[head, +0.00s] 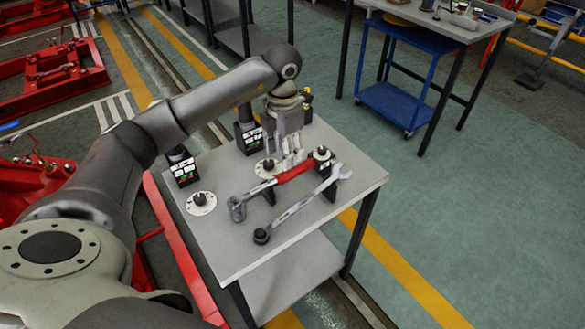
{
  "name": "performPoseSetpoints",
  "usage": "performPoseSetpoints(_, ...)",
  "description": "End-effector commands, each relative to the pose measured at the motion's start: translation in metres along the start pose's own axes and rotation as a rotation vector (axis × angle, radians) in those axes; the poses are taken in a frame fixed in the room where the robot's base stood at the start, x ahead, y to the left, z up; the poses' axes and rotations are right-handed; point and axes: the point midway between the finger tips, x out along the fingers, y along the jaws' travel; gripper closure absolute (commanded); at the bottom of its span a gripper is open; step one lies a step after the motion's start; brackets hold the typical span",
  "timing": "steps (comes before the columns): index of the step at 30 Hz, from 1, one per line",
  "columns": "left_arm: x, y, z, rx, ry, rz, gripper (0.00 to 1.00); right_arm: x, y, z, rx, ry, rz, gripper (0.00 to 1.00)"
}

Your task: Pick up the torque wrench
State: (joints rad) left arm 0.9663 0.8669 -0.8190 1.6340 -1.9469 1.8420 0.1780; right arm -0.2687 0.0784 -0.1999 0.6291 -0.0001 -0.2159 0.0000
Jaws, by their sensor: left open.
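A red-handled wrench (294,172) lies on supports on the grey table, its metal head toward the front left. I take it to be the torque wrench. A grey wrench (305,202) lies beside it, nearer the front, with an open jaw at its right end. My left gripper (292,161) reaches in from the left and points down at the red handle. Its fingers are open, at or just behind the handle; I cannot tell whether they touch it. The fingers hide part of the table behind them. My right gripper is not in view.
The small table (230,243) also holds round white discs with black knobs (201,202) and dark labelled boxes (183,170) along its left and back. Its front left corner is clear. A workbench with a blue cart (400,106) stands at the back right. Red frames (55,70) stand at the left.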

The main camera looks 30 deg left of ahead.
Motion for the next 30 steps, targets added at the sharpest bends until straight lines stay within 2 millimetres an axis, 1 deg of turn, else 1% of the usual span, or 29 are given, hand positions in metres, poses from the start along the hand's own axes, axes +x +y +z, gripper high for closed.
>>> performPoseSetpoints(2, 0.012, -0.001, -0.001, 0.000, 0.007, -0.002, 0.51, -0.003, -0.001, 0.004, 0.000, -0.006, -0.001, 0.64)
performPoseSetpoints(5, 0.029, -0.001, -0.002, 0.000, 0.006, -0.002, 0.51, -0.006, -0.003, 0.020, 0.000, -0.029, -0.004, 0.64)
performPoseSetpoints(6, 0.035, -0.001, -0.002, 0.000, 0.007, -0.003, 0.51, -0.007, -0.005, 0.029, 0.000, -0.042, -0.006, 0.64)
performPoseSetpoints(9, 0.046, 0.000, -0.001, 0.001, 0.005, -0.002, 0.51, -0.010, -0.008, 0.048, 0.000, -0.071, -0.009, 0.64)
performPoseSetpoints(12, 0.052, 0.000, -0.001, 0.001, 0.002, -0.002, 0.51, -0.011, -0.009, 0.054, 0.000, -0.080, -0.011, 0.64)
performPoseSetpoints(15, 0.061, 0.001, -0.001, 0.000, 0.005, -0.004, 0.51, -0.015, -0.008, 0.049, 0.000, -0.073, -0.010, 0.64)
performPoseSetpoints(19, 0.081, 0.003, -0.001, 0.000, 0.006, -0.004, 0.51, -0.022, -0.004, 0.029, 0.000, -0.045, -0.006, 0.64)
performPoseSetpoints(22, 0.096, 0.003, 0.000, 0.000, 0.004, -0.005, 0.51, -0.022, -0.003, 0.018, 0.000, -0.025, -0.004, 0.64)
performPoseSetpoints(25, 0.103, 0.003, 0.001, 0.002, 0.001, -0.003, 0.51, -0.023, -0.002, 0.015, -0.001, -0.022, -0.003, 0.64)
performPoseSetpoints(30, 0.105, 0.004, 0.001, 0.002, 0.000, -0.002, 0.51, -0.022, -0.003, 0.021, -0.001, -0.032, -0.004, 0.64)
